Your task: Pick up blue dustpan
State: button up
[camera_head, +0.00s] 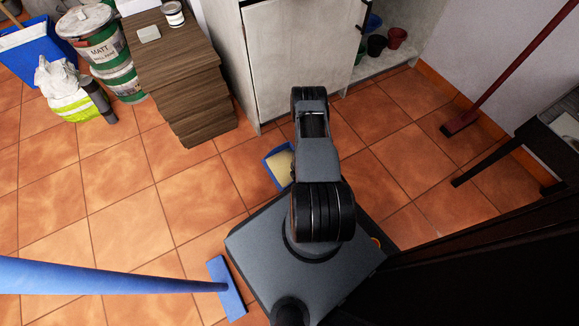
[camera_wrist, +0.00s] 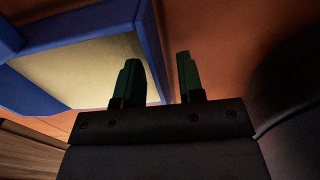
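The blue dustpan (camera_head: 270,174) lies on the tiled floor in the head view, with a pale yellow inner face. My arm hides its right part. In the wrist view the dustpan (camera_wrist: 153,42) fills the upper left, close to my gripper. My gripper (camera_wrist: 159,78) is open, its two dark green fingers apart. The dustpan's right blue rim shows between the fingers in the picture; I cannot tell whether they touch it. The gripper is hidden behind my arm in the head view.
A blue broom (camera_head: 230,288) with a long handle is at lower left. A wooden drawer unit (camera_head: 190,90) and white cabinet (camera_head: 300,45) stand behind. A dark table leg (camera_head: 490,160) and red broom (camera_head: 460,122) are at right.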

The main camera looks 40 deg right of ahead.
jog(key=shift+f, duration=0.75)
jog(key=shift+r, duration=0.1)
grip_shut()
